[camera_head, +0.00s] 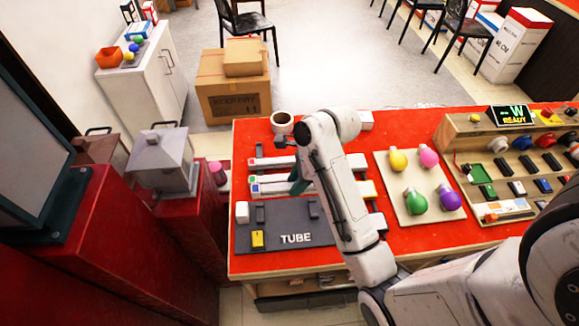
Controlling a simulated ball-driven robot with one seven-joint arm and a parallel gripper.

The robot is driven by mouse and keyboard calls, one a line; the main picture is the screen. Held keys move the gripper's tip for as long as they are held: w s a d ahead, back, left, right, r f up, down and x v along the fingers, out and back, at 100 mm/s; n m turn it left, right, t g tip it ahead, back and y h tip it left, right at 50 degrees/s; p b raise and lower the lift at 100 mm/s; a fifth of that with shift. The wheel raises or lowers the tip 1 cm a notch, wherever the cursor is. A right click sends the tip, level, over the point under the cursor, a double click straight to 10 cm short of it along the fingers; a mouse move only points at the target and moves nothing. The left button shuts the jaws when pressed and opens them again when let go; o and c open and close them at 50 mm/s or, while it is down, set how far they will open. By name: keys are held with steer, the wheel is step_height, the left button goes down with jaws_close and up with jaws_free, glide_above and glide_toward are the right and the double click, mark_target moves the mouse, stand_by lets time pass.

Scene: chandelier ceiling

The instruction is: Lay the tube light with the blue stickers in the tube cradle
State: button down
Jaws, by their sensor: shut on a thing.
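The tube cradle (285,232) is a dark grey plate marked TUBE, with small upright supports, at the front left of the red table. Behind it, two white tube lights lie left to right: a far one (272,163) with reddish marks, and a nearer one (270,187) with a greenish mark near its left end. I cannot make out blue stickers for certain. My gripper (299,184) is at the nearer tube light, behind the cradle, and appears shut on it. My arm hides the middle of both tubes and the cradle's right part.
A beige board (397,208) with yellow, pink, green and purple bulbs lies right of my arm. A wooden rack (460,130) with a READY display (510,115) stands at the right. A round cup-like thing (282,122) is at the back edge. A white block (242,212) and yellow block (257,239) sit at the cradle's left.

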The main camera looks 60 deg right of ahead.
steer(key=shift+s+a+f, duration=0.1)
steer(key=shift+a+f, duration=0.2)
steer(key=shift+a, duration=0.2)
steer(key=shift+f, duration=3.6)
steer(key=shift+f, duration=0.5)
steer(key=c, duration=0.7)
jaws_free()
steer(key=shift+c, duration=0.2)
steer(key=shift+r, duration=0.1)
